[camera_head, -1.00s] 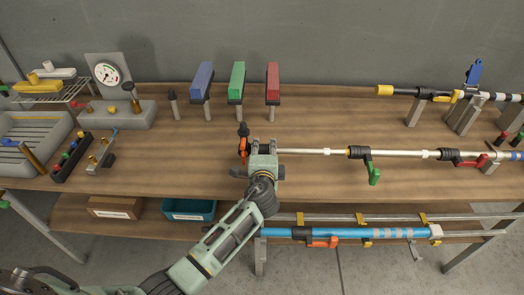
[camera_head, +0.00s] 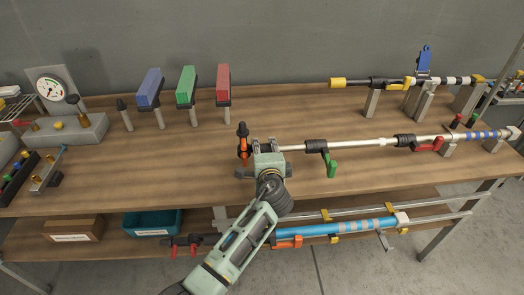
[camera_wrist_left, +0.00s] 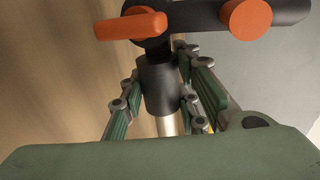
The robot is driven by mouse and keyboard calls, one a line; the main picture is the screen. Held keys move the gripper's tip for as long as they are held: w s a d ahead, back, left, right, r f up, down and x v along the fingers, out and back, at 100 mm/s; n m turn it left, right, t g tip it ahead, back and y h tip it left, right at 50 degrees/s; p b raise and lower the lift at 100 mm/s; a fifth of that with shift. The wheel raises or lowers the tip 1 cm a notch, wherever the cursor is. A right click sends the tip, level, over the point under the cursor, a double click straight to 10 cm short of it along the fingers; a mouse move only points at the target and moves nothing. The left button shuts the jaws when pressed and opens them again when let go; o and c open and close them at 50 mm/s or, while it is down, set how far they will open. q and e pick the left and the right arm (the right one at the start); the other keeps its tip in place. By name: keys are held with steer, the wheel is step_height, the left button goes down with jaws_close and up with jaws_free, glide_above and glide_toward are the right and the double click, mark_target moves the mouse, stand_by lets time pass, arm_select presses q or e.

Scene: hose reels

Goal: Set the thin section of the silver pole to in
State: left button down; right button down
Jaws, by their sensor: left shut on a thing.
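The silver pole (camera_head: 360,143) lies level above the table, running right from my left gripper (camera_head: 264,147). Its thin section (camera_head: 295,148) shows as a short bare length between my gripper and a black clamp with a green lever (camera_head: 332,167), which hangs down. A second black clamp has a red lever (camera_head: 430,145) lying nearly along the pole. In the left wrist view, my fingers (camera_wrist_left: 158,90) are shut around the black collar (camera_wrist_left: 157,88) at the pole's end, below a black head with orange knobs (camera_wrist_left: 131,26). My right gripper is out of view.
A yellow-tipped black pole (camera_head: 365,83) rests on stands behind. Blue (camera_head: 150,87), green (camera_head: 186,86) and red (camera_head: 223,84) blocks stand on posts at the back left. A blue pole (camera_head: 330,229) lies on the lower shelf.

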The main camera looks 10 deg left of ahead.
arm_select(q)
steer(key=shift+d+f, duration=0.1)
steer(key=shift+d, duration=0.05)
steer(key=c, duration=1.3)
jaws_free()
steer(key=v, duration=1.2)
